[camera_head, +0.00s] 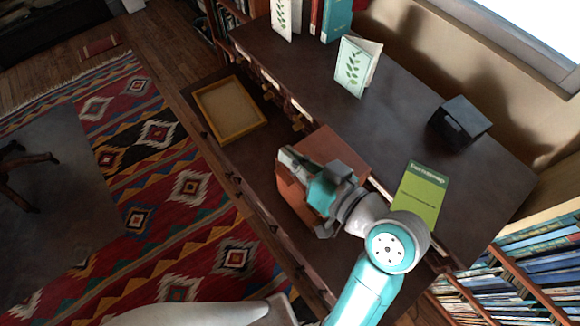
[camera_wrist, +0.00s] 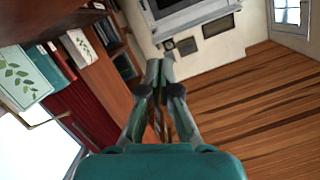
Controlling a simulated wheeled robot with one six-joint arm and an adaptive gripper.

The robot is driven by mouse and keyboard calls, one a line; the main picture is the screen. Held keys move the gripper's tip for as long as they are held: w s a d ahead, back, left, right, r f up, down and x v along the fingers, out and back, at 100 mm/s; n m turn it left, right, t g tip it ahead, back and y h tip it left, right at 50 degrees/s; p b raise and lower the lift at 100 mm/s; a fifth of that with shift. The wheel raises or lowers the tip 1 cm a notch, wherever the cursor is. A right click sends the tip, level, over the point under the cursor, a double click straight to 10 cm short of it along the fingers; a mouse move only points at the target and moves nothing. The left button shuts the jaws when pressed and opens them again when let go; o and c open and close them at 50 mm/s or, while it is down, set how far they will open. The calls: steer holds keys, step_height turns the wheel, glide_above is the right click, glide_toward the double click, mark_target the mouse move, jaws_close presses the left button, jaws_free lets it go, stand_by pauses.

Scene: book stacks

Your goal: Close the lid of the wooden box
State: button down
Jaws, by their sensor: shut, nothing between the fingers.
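The reddish-brown wooden box (camera_head: 338,147) is on the lower level of the dark desk in the head view. My gripper (camera_head: 287,156) is over the box and covers much of it. A flat reddish panel shows behind the gripper, and a box side shows below and left of it. I cannot tell how far the lid is open, or whether the gripper touches it. In the wrist view my gripper (camera_wrist: 160,68) has its fingers together with nothing between them. The box cannot be made out in that view.
A shallow yellow-brown tray (camera_head: 262,130) lies left of the box. The upper desk surface holds a green book (camera_head: 420,195), a black box (camera_head: 458,122) and a standing leaf-patterned card (camera_head: 352,68). A bookshelf (camera_head: 530,270) is at lower right. A patterned rug (camera_head: 190,187) covers the floor.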

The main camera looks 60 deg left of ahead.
steer(key=v, duration=0.9)
steer(key=shift+s+d, duration=0.25)
steer(key=shift+d, duration=0.1)
